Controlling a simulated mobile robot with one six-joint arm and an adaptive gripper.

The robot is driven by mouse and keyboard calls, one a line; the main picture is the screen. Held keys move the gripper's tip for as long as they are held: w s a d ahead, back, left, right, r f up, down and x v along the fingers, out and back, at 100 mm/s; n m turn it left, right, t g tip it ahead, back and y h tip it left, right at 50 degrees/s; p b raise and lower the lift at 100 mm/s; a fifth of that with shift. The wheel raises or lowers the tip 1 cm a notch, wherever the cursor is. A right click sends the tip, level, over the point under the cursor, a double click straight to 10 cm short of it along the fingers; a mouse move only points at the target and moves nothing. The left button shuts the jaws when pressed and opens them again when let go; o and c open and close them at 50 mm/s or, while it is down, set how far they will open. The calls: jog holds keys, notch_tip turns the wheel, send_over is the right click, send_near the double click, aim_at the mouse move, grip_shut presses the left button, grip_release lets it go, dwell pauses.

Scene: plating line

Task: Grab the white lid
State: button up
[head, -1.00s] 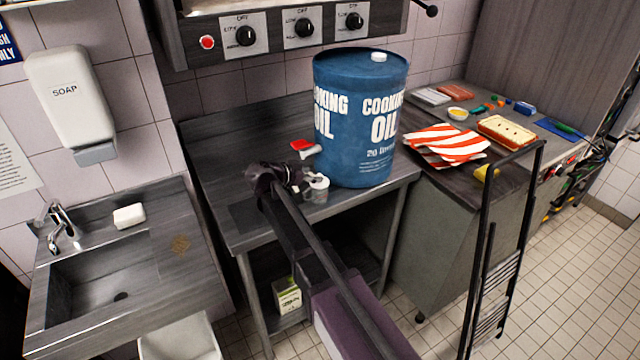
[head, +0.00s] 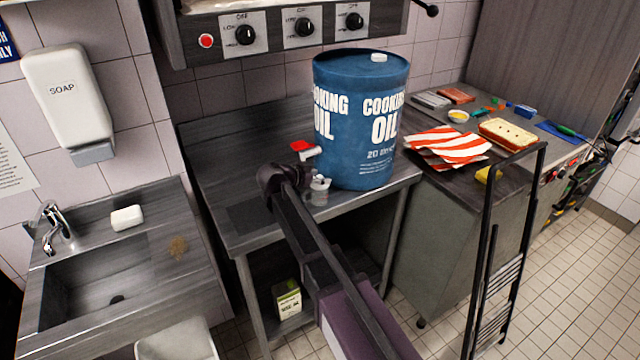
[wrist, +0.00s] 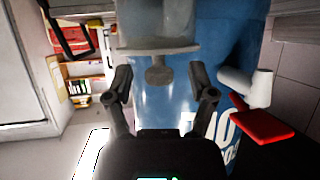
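A small jar (head: 319,197) with a pale lid (head: 320,182) stands on the steel table in front of the blue oil drum. In the wrist view the lid (wrist: 158,46) is a pale grey-white disc with a darker knob, on the translucent jar (wrist: 155,18). My gripper (wrist: 160,78) is open and empty. Its two fingers stand apart on either side of the knob, and I see no contact. In the head view my wrist (head: 283,180) is just left of the jar, and the fingers are mostly hidden.
The blue oil drum (head: 350,120) stands close behind the jar. Its white tap with a red handle (head: 302,147) sticks out at the left. A striped cloth (head: 447,147) lies on the right counter. The table (head: 225,170) is clear at the left.

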jog(key=c, duration=0.8)
jog(key=shift+r, duration=0.15)
notch_tip(320, 180, up, 2)
jog(key=p, duration=0.2)
jog(key=shift+r+p, duration=0.25)
jog(key=shift+p, duration=0.15)
jog(key=shift+s+r+p, duration=0.4)
jog(key=shift+r+p, duration=0.2)
jog(key=s+r+p, duration=0.1)
jog(key=s, duration=1.4)
jog(key=shift+d, duration=0.35)
jog(key=shift+s, duration=0.1)
